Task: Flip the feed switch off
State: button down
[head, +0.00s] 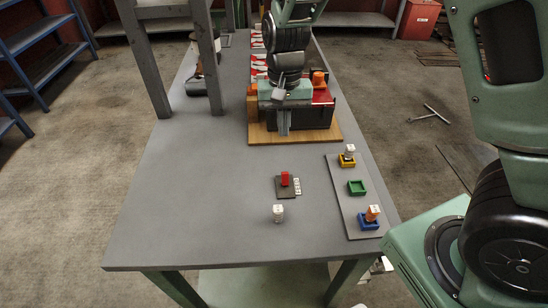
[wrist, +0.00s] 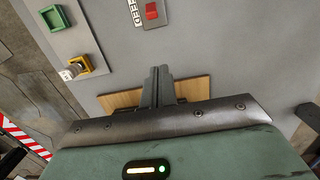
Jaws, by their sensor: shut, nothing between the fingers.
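The feed switch is a red rocker (head: 285,178) on a small dark plate on the grey table, with white letter tiles beside it. It also shows at the top edge of the wrist view (wrist: 152,11), partly cut off. I cannot tell its on or off position. My gripper (head: 284,131) is shut and empty, its fingers pointing down in front of the black machine on the wooden board. It is apart from the switch, which lies nearer the table's front edge. The shut fingers (wrist: 161,72) also show in the wrist view.
A grey strip (head: 343,205) right of the switch carries yellow, green (head: 357,188) and blue trays; the yellow and blue ones hold small objects. A white-topped piece (head: 278,213) stands in front of the switch. A grey frame (head: 160,75) rises at the left. The table's left front is clear.

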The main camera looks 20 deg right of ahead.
aim_at(283, 167)
jog(key=shift+f, duration=0.1)
jog(key=f, duration=0.6)
jog(key=s+f, duration=0.1)
jog(key=f, duration=0.2)
jog(key=shift+a+f+p, duration=0.1)
jog(key=shift+f+p, duration=0.05)
jog(key=shift+p, duration=0.2)
jog(key=s, duration=0.1)
jog(key=s+a+r+p, duration=0.1)
jog(key=shift+s, duration=0.3)
jog(key=shift+s+r, duration=0.1)
jog(key=shift+s, duration=0.3)
